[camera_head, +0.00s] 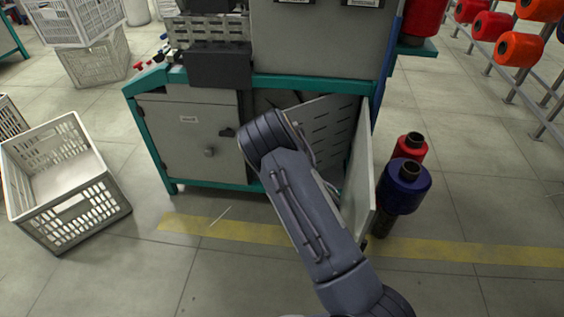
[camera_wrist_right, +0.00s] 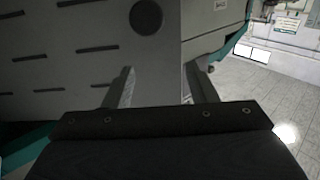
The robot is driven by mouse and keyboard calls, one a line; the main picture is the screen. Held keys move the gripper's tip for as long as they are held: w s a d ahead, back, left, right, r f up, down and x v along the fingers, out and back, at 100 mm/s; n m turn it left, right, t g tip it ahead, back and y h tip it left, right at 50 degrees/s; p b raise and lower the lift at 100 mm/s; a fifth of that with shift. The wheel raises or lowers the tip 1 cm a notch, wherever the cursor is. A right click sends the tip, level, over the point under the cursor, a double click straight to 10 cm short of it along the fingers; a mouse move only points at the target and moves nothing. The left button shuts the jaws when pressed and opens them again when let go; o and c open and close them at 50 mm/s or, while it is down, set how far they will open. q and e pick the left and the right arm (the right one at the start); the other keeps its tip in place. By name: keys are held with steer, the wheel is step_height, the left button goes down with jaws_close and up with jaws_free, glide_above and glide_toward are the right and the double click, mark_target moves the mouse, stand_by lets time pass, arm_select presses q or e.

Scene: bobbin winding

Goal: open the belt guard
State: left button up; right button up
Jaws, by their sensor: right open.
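The teal-framed machine stand (camera_head: 255,82) has a shut grey door on its left and an open bay on its right. A grey slotted panel (camera_head: 328,118), which looks like the belt guard, stands at an angle in the bay, partly hidden by my right arm. In the right wrist view the slotted panel (camera_wrist_right: 60,55) fills the left side, with a dark round knob (camera_wrist_right: 146,17) near its edge. My right gripper (camera_wrist_right: 163,88) is open, its fingers spread near that edge; I cannot tell whether they touch it. The head view hides this gripper. My left gripper is not in view.
A plain grey door panel (camera_head: 362,180) stands out from the bay's right side, close to my right arm. Blue (camera_head: 404,186) and red (camera_head: 409,148) bobbins stand right of it. A white crate (camera_head: 62,185) is at left. The front floor is mostly clear.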

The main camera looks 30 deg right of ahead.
steer(key=s+a+r+p, duration=0.3)
steer(key=s+a+r, duration=0.3)
steer(key=s, duration=0.5)
step_height(320, 180, up, 2)
steer(key=shift+a+r, duration=0.1)
steer(key=shift+a, duration=0.05)
steer(key=shift+w, duration=0.1)
steer(key=shift+c, duration=0.3)
